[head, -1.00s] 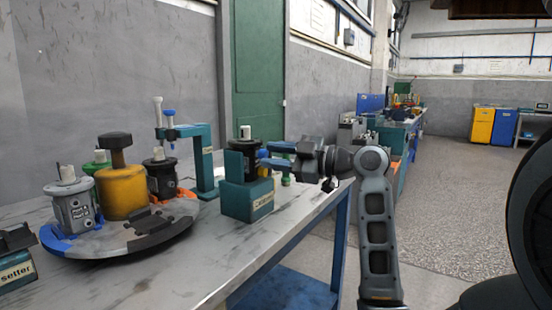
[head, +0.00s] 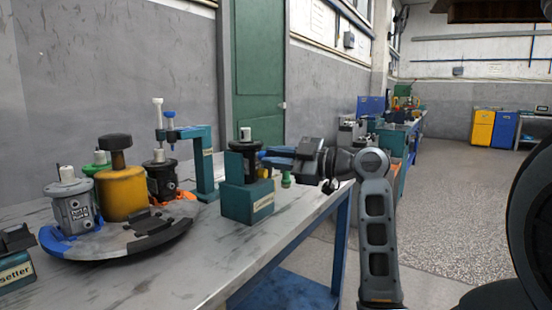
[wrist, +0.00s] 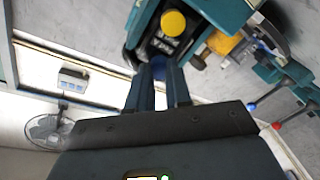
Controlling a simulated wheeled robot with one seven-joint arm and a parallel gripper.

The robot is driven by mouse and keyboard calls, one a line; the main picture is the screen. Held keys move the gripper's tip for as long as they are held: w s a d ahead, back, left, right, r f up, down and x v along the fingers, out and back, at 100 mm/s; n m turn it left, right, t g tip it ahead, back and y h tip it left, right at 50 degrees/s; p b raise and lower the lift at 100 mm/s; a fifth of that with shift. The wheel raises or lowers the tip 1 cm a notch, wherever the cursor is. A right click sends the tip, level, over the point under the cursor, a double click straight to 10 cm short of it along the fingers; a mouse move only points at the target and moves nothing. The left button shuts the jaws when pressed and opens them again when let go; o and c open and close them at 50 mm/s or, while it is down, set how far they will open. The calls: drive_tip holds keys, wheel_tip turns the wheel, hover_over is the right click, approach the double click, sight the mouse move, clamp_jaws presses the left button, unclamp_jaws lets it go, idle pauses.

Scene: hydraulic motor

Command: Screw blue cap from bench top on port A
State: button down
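A dark motor (head: 243,150) with a white shaft on top stands upright in a teal holder (head: 247,203) at the bench's front edge. My gripper (head: 264,154) reaches in from the right, its fingertips at the motor's side. A small blue patch, likely the blue cap, shows there, mostly hidden by the fingers. In the wrist view my gripper's fingers (wrist: 160,72) point at the motor (wrist: 165,45) with a narrow gap between them. I cannot tell whether they press on the cap. A yellow cap (wrist: 173,22) sits on the motor beside the fingertips.
A teal stand (head: 205,165) is just left of the holder. A round tray (head: 115,248) with a grey motor (head: 72,208), a yellow cylinder (head: 121,193) and other motors is further left. A green piece (head: 287,180) is below my gripper. The front bench top is clear.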

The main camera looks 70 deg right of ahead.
drive_tip(key=shift+r+m+p, duration=0.15)
drive_tip(key=shift+m+p, duration=0.45)
drive_tip(key=shift+p, duration=0.05)
drive_tip(key=m+p, duration=0.4)
drive_tip(key=shift+m, duration=0.3)
drive_tip(key=shift+f, duration=0.2)
drive_tip(key=shift+r+p, duration=0.15)
drive_tip(key=shift+p, duration=0.35)
drive_tip(key=shift+w+m+p, duration=0.1)
drive_tip(key=shift+m+p, duration=2.05)
drive_tip(key=shift+m, duration=0.15)
